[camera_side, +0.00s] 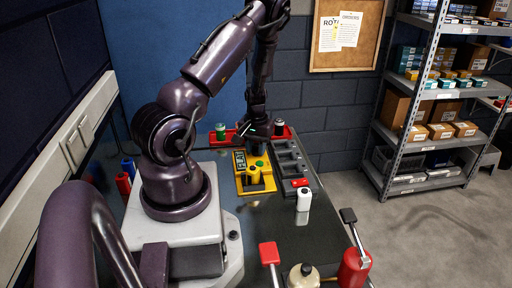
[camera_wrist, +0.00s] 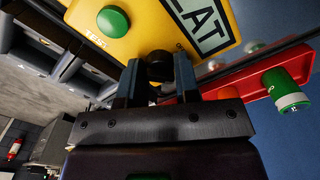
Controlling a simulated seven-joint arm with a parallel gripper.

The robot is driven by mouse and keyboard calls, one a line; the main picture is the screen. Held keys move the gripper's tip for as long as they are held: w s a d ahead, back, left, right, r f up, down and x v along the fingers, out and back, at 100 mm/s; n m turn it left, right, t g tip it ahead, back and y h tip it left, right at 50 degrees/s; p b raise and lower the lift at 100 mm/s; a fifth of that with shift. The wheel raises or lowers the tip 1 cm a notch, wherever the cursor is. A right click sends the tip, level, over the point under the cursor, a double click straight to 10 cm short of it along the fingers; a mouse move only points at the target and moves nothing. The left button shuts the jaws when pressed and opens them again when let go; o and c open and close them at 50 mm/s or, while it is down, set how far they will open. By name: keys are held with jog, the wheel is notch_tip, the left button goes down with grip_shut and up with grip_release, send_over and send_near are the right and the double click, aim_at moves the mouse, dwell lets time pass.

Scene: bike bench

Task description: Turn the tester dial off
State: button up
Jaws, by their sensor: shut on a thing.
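The display's full text is cut off. A dark round dial (camera_wrist: 160,67) sits at the tester's edge nearest me. My gripper (camera_wrist: 159,76) is shut on the dial, one finger on each side. The dial's pointer and setting are hidden. In the side view the tester (camera_side: 240,161) lies on the bench, with my gripper (camera_side: 260,136) above its far end.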

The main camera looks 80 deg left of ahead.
aim_at(256, 147)
jog(key=n, duration=0.5)
jog(key=shift+n, duration=2.3)
jog(key=shift+d, duration=0.1)
jog(key=o, duration=0.9)
notch_tip(256, 147, up, 13)
